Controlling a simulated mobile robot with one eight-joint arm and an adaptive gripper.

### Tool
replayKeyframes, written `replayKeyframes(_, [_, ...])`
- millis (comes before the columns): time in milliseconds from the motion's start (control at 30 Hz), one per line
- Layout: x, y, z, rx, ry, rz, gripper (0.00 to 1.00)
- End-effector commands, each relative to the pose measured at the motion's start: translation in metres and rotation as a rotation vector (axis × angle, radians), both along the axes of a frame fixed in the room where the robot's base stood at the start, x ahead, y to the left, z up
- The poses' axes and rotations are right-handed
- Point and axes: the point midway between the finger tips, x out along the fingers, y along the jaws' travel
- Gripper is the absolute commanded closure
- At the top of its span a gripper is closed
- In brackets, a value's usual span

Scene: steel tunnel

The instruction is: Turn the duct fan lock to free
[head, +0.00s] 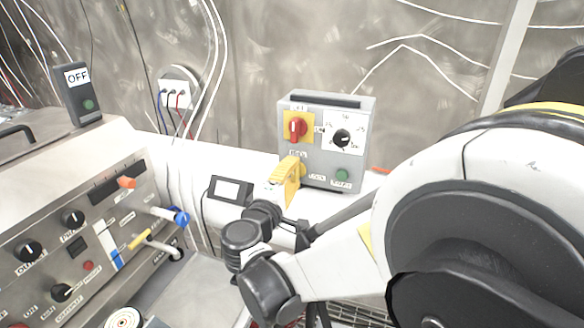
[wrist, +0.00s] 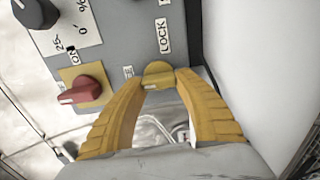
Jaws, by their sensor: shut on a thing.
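The duct fan lock is a small yellow knob (wrist: 158,74) low on a grey control box (head: 325,190). In the wrist view a LOCK label (wrist: 163,37) is above the knob. Another label (wrist: 128,72), partly hidden, is to its left. My gripper (wrist: 157,82) has its two yellow fingers on either side of the knob and is shut on it. A pale mark shows on the knob's lower left, but I cannot tell which way it points. In the head view my gripper (head: 291,168) hides the knob.
The box also carries a red knob (head: 295,128) on a yellow plate, a black dial knob (head: 341,138) and a green button (head: 342,174). A small screen device (head: 229,190) stands left of my gripper. A steel panel with knobs (head: 75,245) fills the left.

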Motion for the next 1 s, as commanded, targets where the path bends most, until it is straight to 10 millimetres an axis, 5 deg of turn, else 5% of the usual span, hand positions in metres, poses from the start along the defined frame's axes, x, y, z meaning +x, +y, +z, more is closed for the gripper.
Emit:
replayKeyframes(267, [0.0, 0.0, 0.001, -0.003, -0.001, -0.001, 0.92])
replayKeyframes(300, [0.0, 0.0, 0.001, -0.003, -0.001, -0.001, 0.53])
replayKeyframes(367, [0.0, 0.0, 0.001, -0.002, -0.002, -0.001, 0.39])
replayKeyframes(767, [-0.007, 0.003, 0.0, 0.0, -0.001, 0.002, 0.39])
replayKeyframes(1000, [-0.053, 0.021, 0.0, 0.0, -0.001, 0.005, 0.39])
